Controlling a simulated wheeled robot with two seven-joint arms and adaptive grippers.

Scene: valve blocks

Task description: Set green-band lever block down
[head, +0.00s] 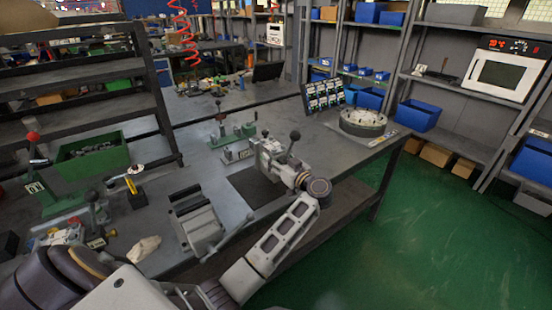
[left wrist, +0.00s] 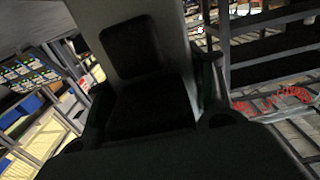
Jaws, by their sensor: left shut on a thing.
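A grey lever block (head: 267,151) with a black-knobbed lever is at the end of my left arm in the head view, over or on the dark mat (head: 256,190). I cannot tell whether its underside touches the mat. No green band can be made out on it. My left gripper (head: 282,168) is shut on this block; its fingers are small and partly hidden. In the left wrist view a grey face of the block (left wrist: 163,70) fills the middle, with dark gripper parts in front. My right gripper is not in view.
A grey vise-like fixture (head: 198,225) stands left of the mat. Green-based lever devices (head: 232,135) stand behind it. A round fixture (head: 362,122) and a panel of small parts (head: 323,95) are to the right. A green bin (head: 92,158) is at left. The table's front edge is close.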

